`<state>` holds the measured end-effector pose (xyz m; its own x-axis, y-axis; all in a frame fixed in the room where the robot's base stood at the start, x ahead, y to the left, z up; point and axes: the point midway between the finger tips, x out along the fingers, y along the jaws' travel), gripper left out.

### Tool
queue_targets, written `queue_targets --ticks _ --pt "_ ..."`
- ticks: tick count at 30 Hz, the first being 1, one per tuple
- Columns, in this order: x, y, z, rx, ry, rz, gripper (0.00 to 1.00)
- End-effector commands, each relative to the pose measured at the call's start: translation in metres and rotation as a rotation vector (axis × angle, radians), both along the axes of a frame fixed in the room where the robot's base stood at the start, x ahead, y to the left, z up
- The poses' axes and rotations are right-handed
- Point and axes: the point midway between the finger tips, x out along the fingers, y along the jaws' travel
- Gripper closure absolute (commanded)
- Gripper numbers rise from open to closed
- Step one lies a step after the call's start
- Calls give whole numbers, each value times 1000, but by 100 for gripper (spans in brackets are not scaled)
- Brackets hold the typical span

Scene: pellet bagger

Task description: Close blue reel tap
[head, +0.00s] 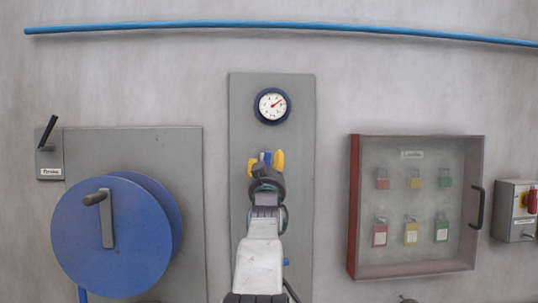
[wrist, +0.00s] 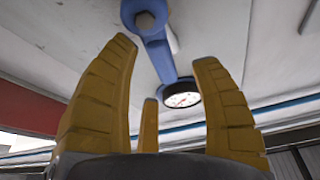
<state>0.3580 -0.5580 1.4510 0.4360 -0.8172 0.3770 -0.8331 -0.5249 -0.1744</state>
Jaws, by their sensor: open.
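In the wrist view a blue lever (wrist: 160,58) with a round hub and metal centre (wrist: 145,20) shows just beyond my fingers; it looks like the tap. In the head view only a small blue part (head: 267,157) shows between my fingers, the rest hidden behind my arm. My gripper (wrist: 164,54) is open, its yellow fingers spread on either side of the lever with nothing held. In the head view my gripper (head: 265,164) is in front of the grey panel, below the gauge. I cannot tell whether a finger touches the lever.
A round gauge (head: 272,106) sits on the grey panel (head: 243,130). A large blue reel (head: 135,245) with a crank stands at left, near a black lever switch (head: 47,138). A clear-fronted padlock cabinet (head: 411,240) is at right. A blue pipe (head: 250,26) runs above.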

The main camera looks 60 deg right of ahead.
Motion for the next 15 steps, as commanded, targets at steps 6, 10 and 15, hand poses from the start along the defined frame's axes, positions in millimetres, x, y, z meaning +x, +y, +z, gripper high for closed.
queue_targets --ticks 6,10,15 --pt "6 -11 7 0 1 0 42" --pt "7 -14 7 0 1 0 42" --pt "8 -15 7 0 1 0 42"
